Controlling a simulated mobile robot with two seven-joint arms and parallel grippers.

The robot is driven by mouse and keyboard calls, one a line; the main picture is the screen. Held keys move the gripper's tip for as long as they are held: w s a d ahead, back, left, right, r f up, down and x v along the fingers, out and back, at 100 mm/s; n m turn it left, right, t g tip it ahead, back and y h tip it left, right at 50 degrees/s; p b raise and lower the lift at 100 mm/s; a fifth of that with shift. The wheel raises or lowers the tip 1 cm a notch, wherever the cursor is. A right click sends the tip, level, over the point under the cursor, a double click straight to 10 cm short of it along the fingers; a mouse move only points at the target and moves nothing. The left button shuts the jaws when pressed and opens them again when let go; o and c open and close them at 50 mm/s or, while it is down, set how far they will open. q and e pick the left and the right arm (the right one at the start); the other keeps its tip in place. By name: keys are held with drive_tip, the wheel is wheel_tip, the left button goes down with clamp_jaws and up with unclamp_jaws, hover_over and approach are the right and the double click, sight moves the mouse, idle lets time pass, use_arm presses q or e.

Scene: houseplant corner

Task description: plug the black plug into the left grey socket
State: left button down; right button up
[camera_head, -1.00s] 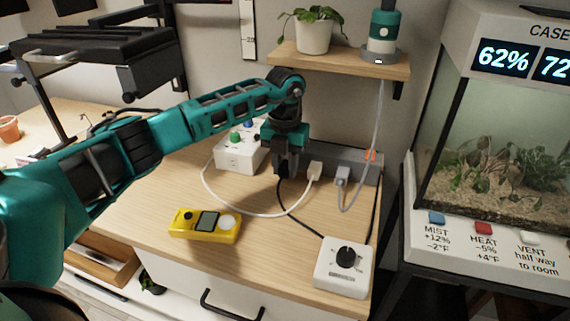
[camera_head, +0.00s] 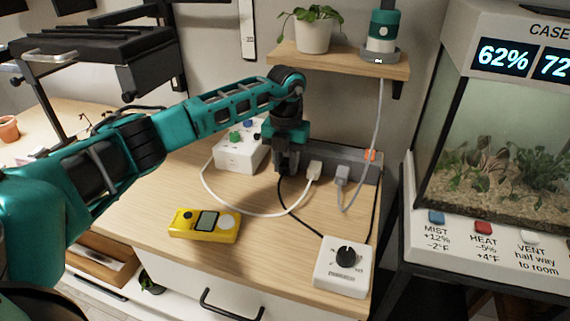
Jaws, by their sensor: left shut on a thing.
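My left gripper (camera_head: 288,166) is shut on the black plug at the left end of the grey power strip (camera_head: 328,157). The plug is mostly hidden by the fingers. Its black cable (camera_head: 297,216) hangs below them and runs to the white dial box (camera_head: 343,266). The left grey socket is hidden behind the gripper, so I cannot tell whether the plug is in it. My right gripper is not in view.
A white plug (camera_head: 314,171) and a grey plug (camera_head: 342,175) sit on the strip to the right of my gripper. A white box with knobs (camera_head: 239,158) stands close on the left. A yellow meter (camera_head: 204,226) lies in front. A wooden shelf (camera_head: 340,61) is above.

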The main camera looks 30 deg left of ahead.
use_arm(q)
drive_tip(key=shift+w, duration=0.3)
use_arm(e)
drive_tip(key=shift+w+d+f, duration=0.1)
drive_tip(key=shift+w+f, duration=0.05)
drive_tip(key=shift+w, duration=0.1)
use_arm(q)
drive_tip(key=c, duration=0.8)
unclamp_jaws()
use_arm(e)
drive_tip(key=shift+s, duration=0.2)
